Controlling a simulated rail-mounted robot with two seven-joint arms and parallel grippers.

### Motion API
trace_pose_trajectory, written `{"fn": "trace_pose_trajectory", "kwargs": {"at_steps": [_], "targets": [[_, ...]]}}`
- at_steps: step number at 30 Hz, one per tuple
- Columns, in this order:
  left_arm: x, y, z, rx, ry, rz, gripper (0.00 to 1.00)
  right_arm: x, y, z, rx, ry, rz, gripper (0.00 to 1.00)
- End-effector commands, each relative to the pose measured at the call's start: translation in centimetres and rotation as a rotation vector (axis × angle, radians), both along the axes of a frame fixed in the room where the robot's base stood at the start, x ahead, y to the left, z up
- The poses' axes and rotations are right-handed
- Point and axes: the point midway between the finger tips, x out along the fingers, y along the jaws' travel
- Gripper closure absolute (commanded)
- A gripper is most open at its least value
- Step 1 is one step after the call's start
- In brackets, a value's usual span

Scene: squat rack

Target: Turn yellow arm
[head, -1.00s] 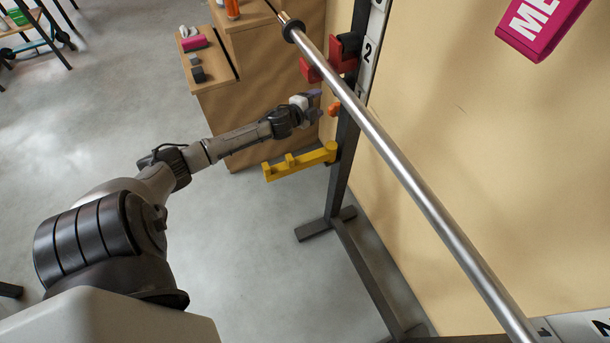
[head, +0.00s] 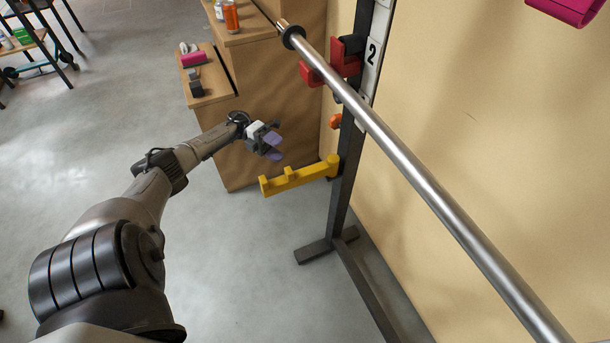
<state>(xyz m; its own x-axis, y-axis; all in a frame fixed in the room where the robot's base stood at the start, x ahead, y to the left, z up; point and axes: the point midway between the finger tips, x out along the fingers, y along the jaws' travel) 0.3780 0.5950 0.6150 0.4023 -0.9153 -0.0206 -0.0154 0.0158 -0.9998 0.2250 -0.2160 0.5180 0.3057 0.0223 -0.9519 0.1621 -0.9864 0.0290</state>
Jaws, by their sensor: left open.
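The yellow arm (head: 298,178) is fixed to the dark rack upright (head: 347,150) and sticks out to the left, with small raised pegs along it. My left gripper (head: 273,147) is open and empty, with purple-grey fingertips. In the picture it is just above the left half of the yellow arm, and a small gap shows between them. I cannot tell its exact depth relative to the arm. My right gripper is not in view.
A steel barbell (head: 420,180) crosses the view diagonally near a red hook (head: 335,64) on the upright. An orange knob (head: 335,120) is above the yellow arm. Wooden boxes (head: 265,85) stand behind. The grey floor (head: 245,260) below is clear.

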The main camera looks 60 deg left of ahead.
Motion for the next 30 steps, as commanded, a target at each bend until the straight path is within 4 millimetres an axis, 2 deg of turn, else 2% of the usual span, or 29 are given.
{"fn": "trace_pose_trajectory", "kwargs": {"at_steps": [5,11,24,30], "targets": [[-1.3,-0.5,0.2,-0.014,-0.012,-0.08,0.37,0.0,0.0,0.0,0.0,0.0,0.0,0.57],[-1.0,-2.2,0.2,-0.016,-0.015,-0.094,0.37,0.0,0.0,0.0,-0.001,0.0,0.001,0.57],[1.5,-9.6,0.0,-0.018,-0.017,-0.093,0.37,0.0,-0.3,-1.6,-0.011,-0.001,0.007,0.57],[2.4,-12.0,0.0,-0.017,-0.016,-0.091,0.37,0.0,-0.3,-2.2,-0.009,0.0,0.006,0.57]]}}
